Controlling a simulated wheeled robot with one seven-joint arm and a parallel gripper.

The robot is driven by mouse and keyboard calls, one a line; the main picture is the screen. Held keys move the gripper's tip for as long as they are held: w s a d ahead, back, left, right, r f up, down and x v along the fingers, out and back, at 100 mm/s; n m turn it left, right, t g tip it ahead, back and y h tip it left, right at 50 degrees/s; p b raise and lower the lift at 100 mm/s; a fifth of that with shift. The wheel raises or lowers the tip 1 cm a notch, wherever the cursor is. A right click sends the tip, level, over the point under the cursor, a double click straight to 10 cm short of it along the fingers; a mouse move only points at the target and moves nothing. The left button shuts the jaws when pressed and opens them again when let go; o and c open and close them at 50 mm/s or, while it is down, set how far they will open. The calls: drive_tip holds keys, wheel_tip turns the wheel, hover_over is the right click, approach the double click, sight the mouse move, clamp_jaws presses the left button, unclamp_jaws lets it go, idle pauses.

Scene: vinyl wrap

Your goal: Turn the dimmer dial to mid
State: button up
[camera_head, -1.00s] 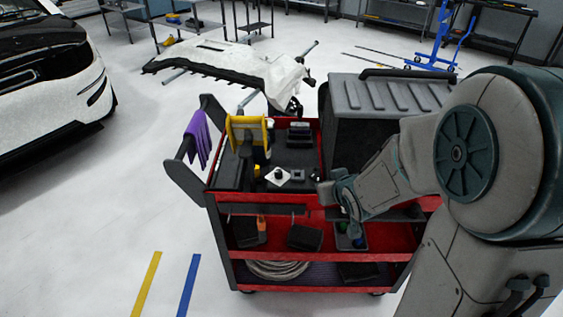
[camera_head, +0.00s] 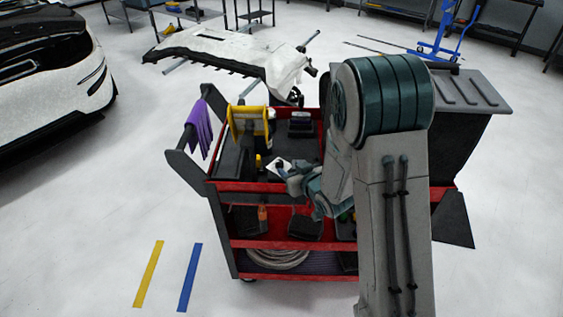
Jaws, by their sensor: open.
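A small white plate (camera_head: 275,162) lies on the top tray of the red and black cart, and a dark knob, likely the dimmer dial, shows on it. My gripper (camera_head: 285,172) is at the right and front side of the plate, its tip over or close to the knob. It partly hides the plate and the knob. It is open, and nothing shows between its fingers. I cannot tell whether it touches the knob, nor which way the dial points.
A yellow holder (camera_head: 249,121) stands left of the plate on the cart (camera_head: 228,187). A purple cloth (camera_head: 201,126) hangs on the cart's handle. A small dark device (camera_head: 301,124) sits behind the plate. A large dark bin (camera_head: 465,120) stands to the right.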

sight(280, 162)
drive_tip(key=p+x, duration=0.1)
drive_tip(key=x, duration=0.6)
drive_tip(key=shift+w+a, duration=0.1)
drive_tip(key=shift+w, duration=0.1)
drive_tip(key=c, duration=1)
